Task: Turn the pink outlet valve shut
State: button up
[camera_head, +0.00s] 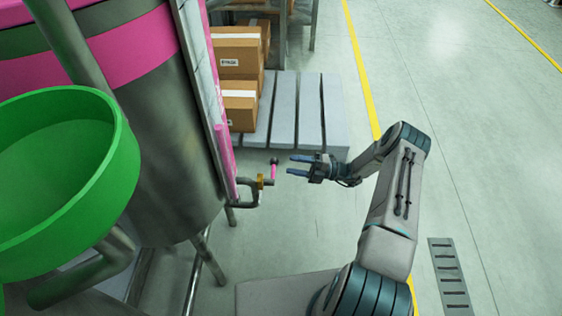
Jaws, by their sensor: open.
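The pink outlet valve handle (273,172) is a small pink lever with a dark knob at its top end. It sits at the end of a short metal outlet pipe (246,196) with a brass-coloured fitting (260,181), low on the right side of the steel drum (170,130). My gripper (290,165) is open and empty, just right of the handle in the picture. Its two fingers point left toward the handle. A small gap seems to show between the fingertips and the lever, but depth is hard to judge.
A green bowl-shaped hopper (60,175) fills the lower left. A grey slatted pallet (310,110) with cardboard boxes (238,55) stands behind the valve. A pink vertical tube (223,155) runs down the drum's side. Open floor lies right of the yellow line (360,65).

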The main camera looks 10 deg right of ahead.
jog(key=v, duration=0.6)
jog(key=shift+d, duration=0.1)
dwell(0.3)
jog(key=s+a+r+n+g+h+p, duration=0.2)
jog(key=r+n+h+p, duration=0.4)
jog(key=r, duration=0.6)
jog(key=s+a+r+n+g+h+p, duration=0.1)
jog(key=s+a+r+n+g+p, duration=0.2)
jog(key=r+n, duration=0.65)
jog(key=s+a+r+n+g+h+p, duration=0.2)
jog(key=r+n+h+p, duration=0.3)
jog(key=r, duration=1)
jog(key=s+r+n+t+h+p, duration=0.2)
jog(key=s+r+n+p, duration=0.3)
jog(key=r, duration=0.5)
jog(key=s+d+r+n+t+h+p, duration=0.1)
jog(key=s+r+n+t+h+p, duration=0.1)
jog(key=s+r+n+p, duration=0.4)
jog(key=s+d+r+n+t+h+p, duration=0.1)
jog(key=s+r+n+p, duration=0.5)
jog(key=r, duration=0.8)
jog(key=s+n+t+h, duration=0.1)
jog(key=s+n+h, duration=0.1)
jog(key=shift+s+h, duration=0.3)
jog(key=shift+s, duration=0.1)
